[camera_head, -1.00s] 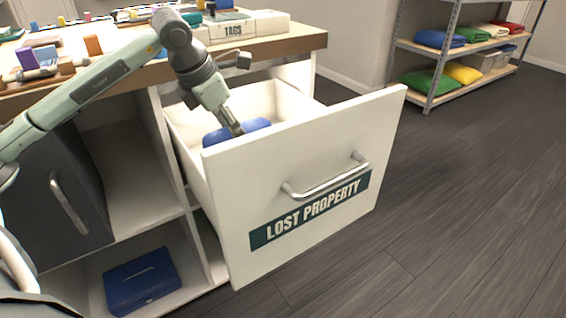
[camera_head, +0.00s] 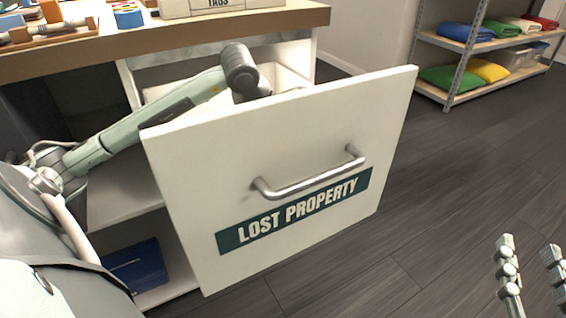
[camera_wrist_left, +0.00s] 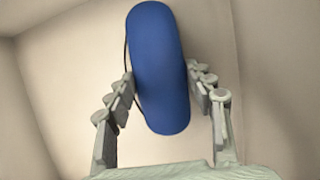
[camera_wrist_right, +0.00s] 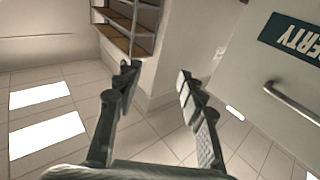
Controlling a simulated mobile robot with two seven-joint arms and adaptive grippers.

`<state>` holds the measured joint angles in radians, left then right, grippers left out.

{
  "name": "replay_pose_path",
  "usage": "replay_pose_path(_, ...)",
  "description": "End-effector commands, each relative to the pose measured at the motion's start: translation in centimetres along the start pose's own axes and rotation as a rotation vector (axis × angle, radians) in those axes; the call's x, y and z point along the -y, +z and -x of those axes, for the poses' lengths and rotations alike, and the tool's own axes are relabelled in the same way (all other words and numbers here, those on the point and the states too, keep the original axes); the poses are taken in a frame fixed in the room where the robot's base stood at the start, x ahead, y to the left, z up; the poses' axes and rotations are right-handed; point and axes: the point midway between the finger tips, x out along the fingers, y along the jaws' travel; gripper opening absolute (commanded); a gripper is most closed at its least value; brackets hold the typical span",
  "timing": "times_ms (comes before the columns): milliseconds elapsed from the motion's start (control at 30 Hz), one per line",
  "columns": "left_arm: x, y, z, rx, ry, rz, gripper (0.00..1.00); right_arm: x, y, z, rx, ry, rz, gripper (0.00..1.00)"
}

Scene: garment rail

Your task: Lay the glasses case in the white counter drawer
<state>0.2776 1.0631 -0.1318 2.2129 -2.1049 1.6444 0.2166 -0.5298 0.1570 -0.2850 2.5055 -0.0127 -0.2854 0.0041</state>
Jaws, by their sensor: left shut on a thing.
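The blue glasses case (camera_wrist_left: 158,60) is a rounded, elongated case between the fingers of my left gripper (camera_wrist_left: 160,78), which is shut on it. Pale inner walls of the drawer surround them in the left wrist view. In the head view my left arm reaches over into the white counter drawer (camera_head: 290,130), which is pulled open. Its front hides my left gripper and the case there. I cannot tell whether the case touches the drawer floor. My right gripper (camera_head: 528,250) is open and empty, out over the floor right of the drawer; it also shows in the right wrist view (camera_wrist_right: 157,72).
The drawer front has a metal handle (camera_head: 310,184) and a "LOST PROPERTY" label. The counter top (camera_head: 200,37) above holds several small items. A blue box (camera_head: 138,267) sits in the lower compartment. Floor at right is clear.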

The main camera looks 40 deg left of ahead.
Motion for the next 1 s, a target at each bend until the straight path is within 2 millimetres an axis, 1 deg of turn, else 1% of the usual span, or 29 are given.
replay_pose_path(33, 0.5, -0.3, -0.6, 0.0, -0.003, -0.001, 0.22, 0.4, -0.7, 0.0, -0.044, -0.007, -0.008, 0.4)
replay_pose_path(100, 0.8, -0.4, -0.9, 0.001, -0.002, 0.0, 0.22, 0.8, -1.8, 0.1, -0.097, -0.015, -0.017, 0.4)
replay_pose_path(233, 1.1, -0.6, -1.2, 0.001, 0.0, 0.001, 0.22, 1.2, -3.1, 0.2, -0.152, -0.022, -0.027, 0.4)
replay_pose_path(567, 1.1, -0.6, -1.2, 0.001, 0.0, 0.001, 0.22, 1.2, -3.3, 0.3, -0.164, -0.023, -0.028, 0.4)
replay_pose_path(767, 1.1, -0.7, -1.4, 0.001, 0.0, 0.001, 0.22, 1.2, -3.9, 0.3, -0.199, -0.023, -0.029, 0.4)
replay_pose_path(800, 1.1, -0.7, -1.4, 0.001, 0.0, 0.001, 0.54, 1.2, -4.0, 0.4, -0.205, -0.023, -0.029, 0.4)
replay_pose_path(967, 1.1, -0.7, -1.4, 0.001, 0.0, 0.001, 0.73, 1.2, -4.1, 0.4, -0.207, -0.024, -0.029, 0.4)
replay_pose_path(1000, 1.1, -0.7, -1.4, 0.001, 0.0, 0.001, 0.73, 1.2, -4.1, 0.4, -0.206, -0.024, -0.029, 0.4)
